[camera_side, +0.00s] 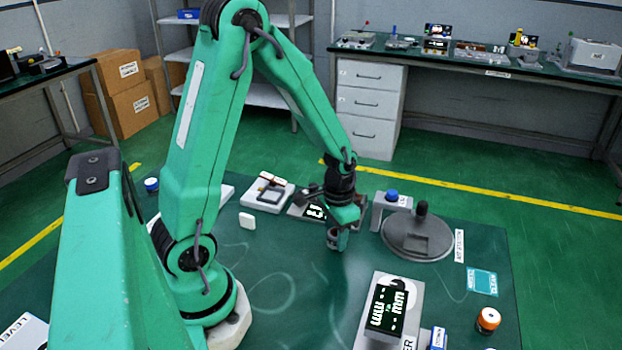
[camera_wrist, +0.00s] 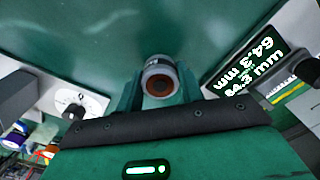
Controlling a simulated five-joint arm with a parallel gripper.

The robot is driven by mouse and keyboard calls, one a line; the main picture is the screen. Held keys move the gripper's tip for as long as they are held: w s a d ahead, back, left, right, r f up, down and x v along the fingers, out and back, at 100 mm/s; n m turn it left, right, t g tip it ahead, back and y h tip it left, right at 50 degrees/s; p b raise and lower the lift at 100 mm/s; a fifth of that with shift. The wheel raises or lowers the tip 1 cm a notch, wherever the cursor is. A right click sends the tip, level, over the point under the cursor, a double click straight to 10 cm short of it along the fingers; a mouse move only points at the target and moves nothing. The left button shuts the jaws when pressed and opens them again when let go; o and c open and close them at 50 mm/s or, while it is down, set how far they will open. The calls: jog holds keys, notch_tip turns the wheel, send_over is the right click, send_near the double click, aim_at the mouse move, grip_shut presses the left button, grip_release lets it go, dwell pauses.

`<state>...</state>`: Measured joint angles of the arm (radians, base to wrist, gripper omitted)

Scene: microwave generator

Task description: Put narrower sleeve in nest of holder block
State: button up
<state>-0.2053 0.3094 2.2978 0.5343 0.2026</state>
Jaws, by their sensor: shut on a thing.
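My gripper (camera_side: 338,238) hangs over the green table near its middle in the side view. In the wrist view my gripper (camera_wrist: 158,88) is shut on a short grey round sleeve (camera_wrist: 158,66), with one green finger on each side. The sleeve's open end faces the wrist camera and shows a dark brown inside. In the side view the sleeve is mostly covered by the fingers. I cannot tell from its looks whether it is the narrower one. No block with a clear nest can be made out for certain.
A display (camera_wrist: 245,65) reading 64.3 mm stands close on the right in the wrist view, a white dial (camera_wrist: 72,103) on the left. A round grey plate (camera_side: 418,240), a second mm display (camera_side: 388,306) and an orange-topped jar (camera_side: 487,320) stand to the right.

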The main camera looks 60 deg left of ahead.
aim_at(335, 232)
jog(key=shift+f, duration=0.85)
jog(key=shift+f, duration=0.15)
jog(key=o, duration=1)
jog(key=shift+s+a+r, duration=0.1)
jog(key=shift+a+r, duration=0.05)
jog(key=shift+r, duration=3.7)
